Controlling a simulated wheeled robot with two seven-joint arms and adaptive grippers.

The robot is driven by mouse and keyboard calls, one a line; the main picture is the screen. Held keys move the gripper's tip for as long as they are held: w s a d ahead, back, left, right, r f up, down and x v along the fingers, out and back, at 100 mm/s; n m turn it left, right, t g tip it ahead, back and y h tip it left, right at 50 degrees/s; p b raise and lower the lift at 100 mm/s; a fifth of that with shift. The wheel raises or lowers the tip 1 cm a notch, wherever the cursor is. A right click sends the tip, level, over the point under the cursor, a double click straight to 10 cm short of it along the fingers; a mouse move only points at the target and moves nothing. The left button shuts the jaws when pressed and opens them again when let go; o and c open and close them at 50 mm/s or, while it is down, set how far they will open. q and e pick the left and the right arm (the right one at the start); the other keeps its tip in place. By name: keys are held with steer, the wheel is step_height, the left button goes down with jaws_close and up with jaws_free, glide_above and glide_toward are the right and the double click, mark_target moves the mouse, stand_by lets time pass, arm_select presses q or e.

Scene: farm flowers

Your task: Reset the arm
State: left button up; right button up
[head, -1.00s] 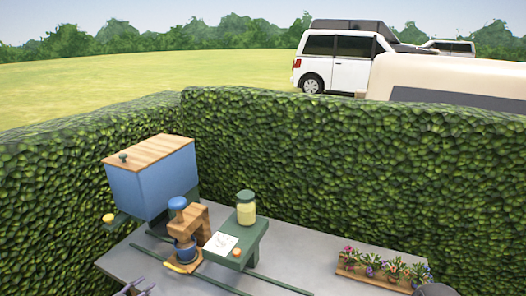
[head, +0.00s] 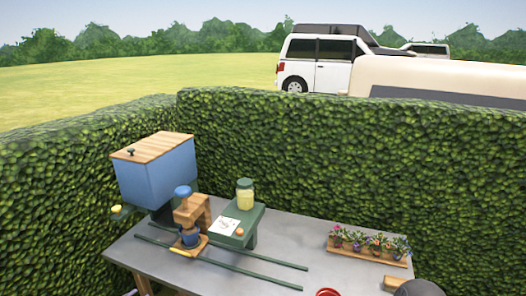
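Neither of my grippers shows in the head view. A dark grey rounded shape (head: 418,288) is cut off by the bottom edge at the right; it may be part of my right arm, but I cannot tell. A grey table (head: 300,234) fills the lower middle. On its left stands a blue box with a wooden lid (head: 160,175), beside a wooden press-like stand with a blue knob (head: 192,212). A small green stand (head: 252,228) carries a jar of yellow contents (head: 245,197), a white card (head: 224,226) and a small orange-brown round thing.
A wooden tray (head: 362,254) of several small potted flowers sits at the table's right. Two green rails run along the table's front left. A red round thing (head: 328,292) is cut off at the bottom edge. Hedges (head: 330,150) enclose the back and left.

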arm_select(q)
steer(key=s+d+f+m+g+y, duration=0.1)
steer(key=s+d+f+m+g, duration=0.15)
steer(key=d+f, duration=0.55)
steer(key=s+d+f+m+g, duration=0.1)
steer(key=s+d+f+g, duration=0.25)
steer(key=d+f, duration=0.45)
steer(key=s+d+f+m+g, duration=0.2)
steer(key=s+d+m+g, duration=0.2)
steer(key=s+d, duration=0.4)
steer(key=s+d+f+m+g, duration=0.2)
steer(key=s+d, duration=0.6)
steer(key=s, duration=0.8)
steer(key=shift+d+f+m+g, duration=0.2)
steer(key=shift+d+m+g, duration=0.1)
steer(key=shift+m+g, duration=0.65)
